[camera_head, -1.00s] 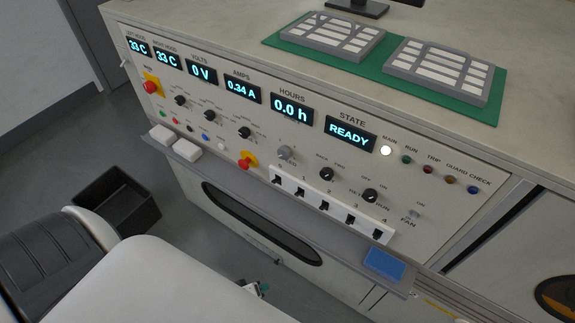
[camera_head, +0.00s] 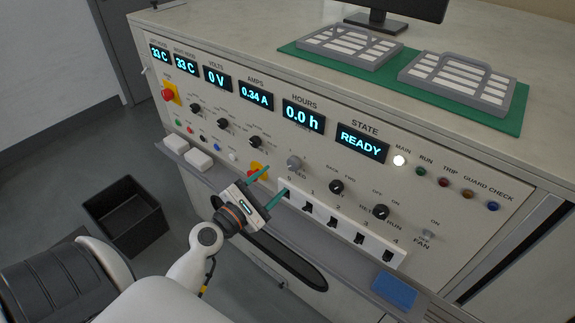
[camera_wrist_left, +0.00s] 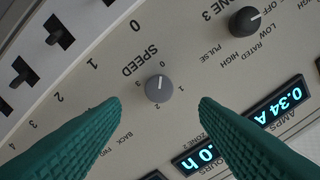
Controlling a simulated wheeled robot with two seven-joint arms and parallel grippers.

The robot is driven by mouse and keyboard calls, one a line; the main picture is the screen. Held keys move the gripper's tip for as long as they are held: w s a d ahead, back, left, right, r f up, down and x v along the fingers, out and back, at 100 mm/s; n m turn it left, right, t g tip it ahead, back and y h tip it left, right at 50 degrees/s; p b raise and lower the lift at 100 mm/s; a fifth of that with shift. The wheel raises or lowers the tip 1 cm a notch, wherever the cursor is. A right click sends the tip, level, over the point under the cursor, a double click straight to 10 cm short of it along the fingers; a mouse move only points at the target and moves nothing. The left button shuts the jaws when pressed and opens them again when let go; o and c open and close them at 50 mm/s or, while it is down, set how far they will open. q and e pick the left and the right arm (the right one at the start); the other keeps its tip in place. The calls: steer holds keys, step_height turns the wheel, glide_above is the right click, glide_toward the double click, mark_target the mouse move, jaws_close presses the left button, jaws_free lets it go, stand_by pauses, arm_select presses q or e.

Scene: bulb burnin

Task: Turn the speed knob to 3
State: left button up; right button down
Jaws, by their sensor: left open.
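The grey speed knob (camera_head: 294,163) sits on the sloped panel under the HOURS display. In the left wrist view the knob (camera_wrist_left: 158,88) is near the middle, with small numbers around it and SPEED printed above it. Its pale pointer mark appears to point up and slightly right there, on the 0 side. My left gripper (camera_head: 274,181) has green fingers and is open and empty. Its fingers (camera_wrist_left: 160,108) lie to either side of the knob in the wrist view, apart from it. My right gripper is not in view.
A row of black switches (camera_head: 333,222) on a white strip lies below the knob. Black knobs (camera_head: 336,187) stand to the right. A ledge (camera_head: 340,262) with a blue block (camera_head: 394,290) runs below.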

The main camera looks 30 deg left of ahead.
mark_target(292, 166)
arm_select(q)
steer(key=w, duration=0.4)
steer(key=w+p, duration=0.1)
steer(key=w, duration=0.2)
steer(key=shift+d, duration=0.3)
steer(key=c, duration=1)
steer(key=shift+o, duration=0.2)
